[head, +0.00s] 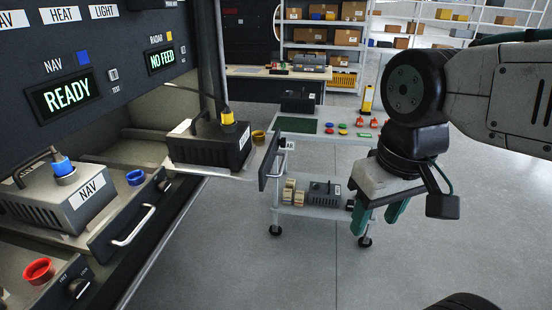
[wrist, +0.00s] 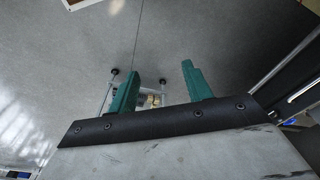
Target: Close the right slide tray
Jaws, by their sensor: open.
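The right slide tray (head: 215,172), under the RADAR sign, is pulled out from the dark rack. It carries a black box (head: 210,142) with a yellow-ended plug on top and a yellow ring beside it. Its dark front panel (head: 270,162) stands at the outer end, with a handle on its far side and a partly hidden label. My gripper (head: 382,215) is to the right of the panel, clear of it, fingers pointing down. In the wrist view its two teal fingers (wrist: 160,85) are apart with nothing held between them.
The NAV tray (head: 110,240) with a grey box and white handle (head: 133,226) is at the left. A trolley (head: 325,207) with small coloured parts stands behind the right tray. Shelves with cartons are at the back. The grey floor (head: 300,275) in front is clear.

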